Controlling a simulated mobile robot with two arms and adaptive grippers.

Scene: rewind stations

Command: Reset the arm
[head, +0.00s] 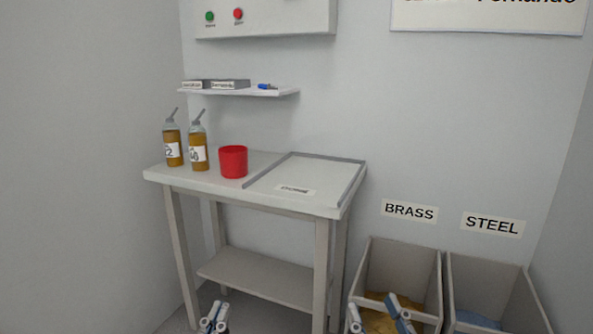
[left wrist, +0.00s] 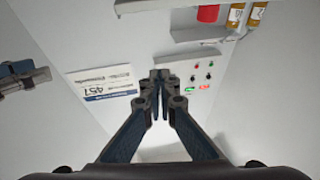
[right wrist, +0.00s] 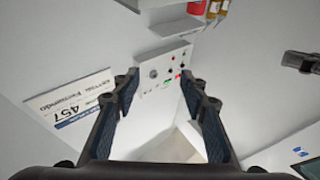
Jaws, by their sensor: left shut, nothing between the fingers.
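My left gripper (head: 215,317) is low in the head view, in front of the table's lower shelf. In the left wrist view its fingertips (left wrist: 161,76) meet, with nothing between them. My right gripper (head: 377,314) is low in front of the brass bin. In the right wrist view its fingers (right wrist: 158,80) stand wide apart and empty. Both wrist views look past the fingers at a wall control panel (left wrist: 198,78), which also shows in the right wrist view (right wrist: 162,71). In the head view the panel (head: 268,20) carries a green and a red button.
A grey table (head: 210,178) holds two amber bottles (head: 198,156), a red cup (head: 233,162) and a framed tray area (head: 349,160). A wall shelf (head: 284,93) holds dark boxes and a blue item. Bins labelled BRASS (head: 363,277) and STEEL (head: 527,300) stand at right.

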